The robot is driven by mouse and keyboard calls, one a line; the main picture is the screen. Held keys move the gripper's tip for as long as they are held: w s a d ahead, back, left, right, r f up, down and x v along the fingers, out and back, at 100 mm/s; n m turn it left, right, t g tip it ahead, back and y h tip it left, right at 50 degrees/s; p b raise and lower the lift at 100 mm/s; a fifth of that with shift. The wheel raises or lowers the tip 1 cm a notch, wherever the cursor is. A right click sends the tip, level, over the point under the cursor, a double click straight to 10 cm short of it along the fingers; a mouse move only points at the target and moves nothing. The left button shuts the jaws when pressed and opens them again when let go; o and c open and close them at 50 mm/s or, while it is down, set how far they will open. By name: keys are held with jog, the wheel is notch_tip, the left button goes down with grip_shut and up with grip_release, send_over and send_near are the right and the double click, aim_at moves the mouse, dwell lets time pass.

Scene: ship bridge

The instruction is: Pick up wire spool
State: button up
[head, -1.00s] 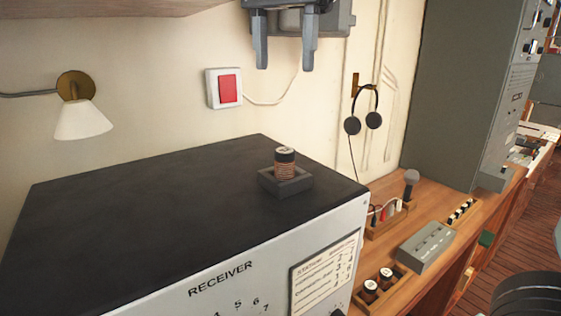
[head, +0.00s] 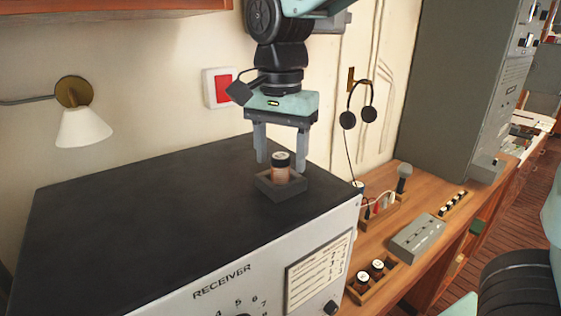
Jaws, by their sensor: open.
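The fingers look slightly behind or around the spool; I cannot tell which exactly. The gripper is open and no contact is visible.
The receiver's black top is otherwise bare. To the right, a wooden desk holds a tray with two jars (head: 370,275), a grey box (head: 417,238) and a microphone (head: 403,178). Headphones (head: 358,105) hang on the wall, and a wall lamp (head: 82,120) is at left.

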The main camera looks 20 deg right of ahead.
aim_at(280, 155)
jog(key=shift+f, duration=0.75)
jog(key=c, duration=1.1)
notch_tip(280, 155, up, 10)
jog(key=b, duration=0.2)
jog(key=shift+b, duration=0.3)
